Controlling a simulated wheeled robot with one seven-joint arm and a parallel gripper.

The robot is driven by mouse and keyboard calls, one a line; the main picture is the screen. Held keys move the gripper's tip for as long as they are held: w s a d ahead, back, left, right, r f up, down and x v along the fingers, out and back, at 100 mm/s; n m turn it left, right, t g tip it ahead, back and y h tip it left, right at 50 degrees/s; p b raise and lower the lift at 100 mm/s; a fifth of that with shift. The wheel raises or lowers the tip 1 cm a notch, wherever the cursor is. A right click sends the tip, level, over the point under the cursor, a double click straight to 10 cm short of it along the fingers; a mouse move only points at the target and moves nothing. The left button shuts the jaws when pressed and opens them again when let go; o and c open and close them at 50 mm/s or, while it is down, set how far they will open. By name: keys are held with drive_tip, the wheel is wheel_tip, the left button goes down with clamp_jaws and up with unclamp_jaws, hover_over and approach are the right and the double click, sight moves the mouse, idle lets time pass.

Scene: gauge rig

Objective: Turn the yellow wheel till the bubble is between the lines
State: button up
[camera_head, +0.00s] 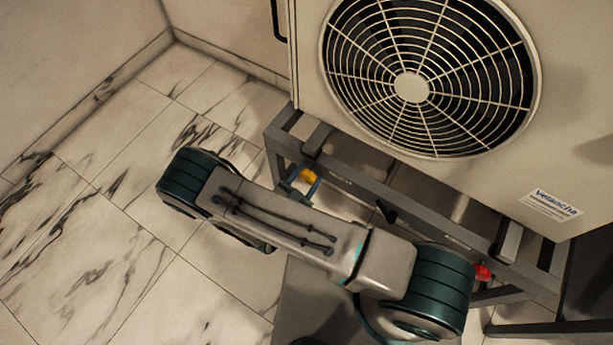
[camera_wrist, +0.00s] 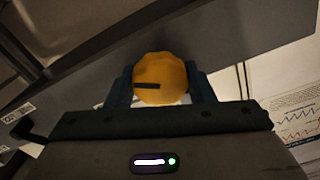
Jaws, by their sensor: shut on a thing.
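The yellow wheel (camera_wrist: 161,76) is a round, scalloped knob with a dark bar mark on its face, in the middle of the wrist view. My gripper (camera_wrist: 161,92) has a dark finger on each side of the wheel and is shut on it. In the head view the yellow wheel (camera_head: 308,176) shows as a small patch at the left part of the grey frame, beside my gripper (camera_head: 303,184). My arm hides much of that area. I cannot make out the bubble or its lines in either view.
A fan unit (camera_head: 411,88) with a round grille stands on the grey frame (camera_head: 375,200). A red knob (camera_head: 483,272) is at the frame's right end. A sheet with printed curves (camera_wrist: 295,122) shows at right in the wrist view. Marble floor (camera_head: 90,230) at left is clear.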

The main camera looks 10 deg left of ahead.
drive_tip(key=o, duration=1)
drive_tip(key=shift+c, duration=0.2)
drive_tip(key=shift+s, duration=0.1)
drive_tip(key=v, duration=1.3)
drive_tip(key=shift+s+a+p, duration=0.15)
drive_tip(key=shift+s+p, duration=0.15)
drive_tip(key=shift+s, duration=0.05)
